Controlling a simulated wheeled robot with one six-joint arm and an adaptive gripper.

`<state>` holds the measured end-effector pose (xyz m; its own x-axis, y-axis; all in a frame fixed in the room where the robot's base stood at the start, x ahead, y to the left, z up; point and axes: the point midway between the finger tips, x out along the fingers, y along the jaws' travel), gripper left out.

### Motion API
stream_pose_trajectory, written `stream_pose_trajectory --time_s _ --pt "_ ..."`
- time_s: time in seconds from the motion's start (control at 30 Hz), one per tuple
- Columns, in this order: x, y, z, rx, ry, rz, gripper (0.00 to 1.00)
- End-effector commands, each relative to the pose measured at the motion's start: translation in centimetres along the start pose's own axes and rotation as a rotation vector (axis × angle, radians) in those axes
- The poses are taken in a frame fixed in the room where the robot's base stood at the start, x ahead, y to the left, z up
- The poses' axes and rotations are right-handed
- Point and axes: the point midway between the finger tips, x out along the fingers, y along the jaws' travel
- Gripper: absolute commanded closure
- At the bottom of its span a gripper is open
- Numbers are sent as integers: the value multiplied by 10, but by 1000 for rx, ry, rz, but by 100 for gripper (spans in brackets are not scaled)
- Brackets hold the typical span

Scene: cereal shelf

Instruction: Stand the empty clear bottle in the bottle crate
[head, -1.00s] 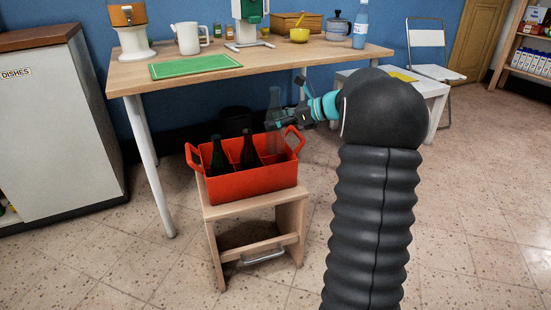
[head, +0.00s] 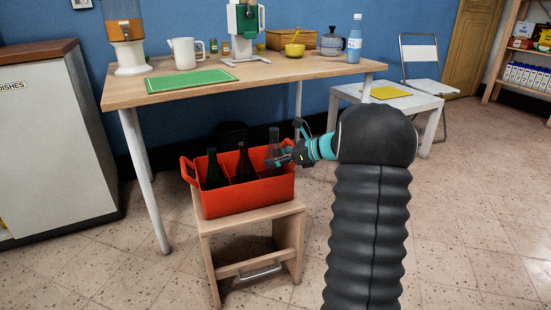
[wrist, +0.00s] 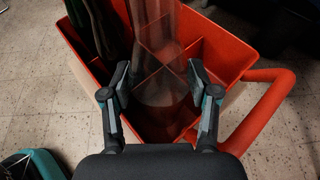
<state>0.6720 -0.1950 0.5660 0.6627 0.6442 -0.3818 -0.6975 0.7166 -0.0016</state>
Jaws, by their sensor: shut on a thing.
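The clear bottle (head: 274,138) is upright at the right end of the red bottle crate (head: 248,196). Its lower part is inside the crate, hidden by the wall in the head view. In the wrist view the see-through bottle (wrist: 160,35) stands between the fingers of my gripper (wrist: 160,88), with dividers showing through and around it. My gripper (head: 281,157) is shut on the bottle at the crate's right end. I cannot tell whether the bottle's base touches the crate floor.
Two dark bottles, one left (head: 215,168) and one middle (head: 244,163), stand in the crate. The crate rests on a wooden step stool (head: 220,225). A red crate handle (wrist: 265,110) is close to my gripper's right. A wooden table (head: 250,76) stands behind.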

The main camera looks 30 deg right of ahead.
Motion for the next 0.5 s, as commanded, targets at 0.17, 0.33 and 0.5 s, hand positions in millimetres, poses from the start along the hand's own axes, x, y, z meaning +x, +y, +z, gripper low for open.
stream_pose_trajectory --time_s 0.17,0.33,0.5 --pt "2 0 -5 1 -1 0 84" --pt "4 0 -9 1 -1 0 84" --pt "4 0 -10 1 -1 0 84"
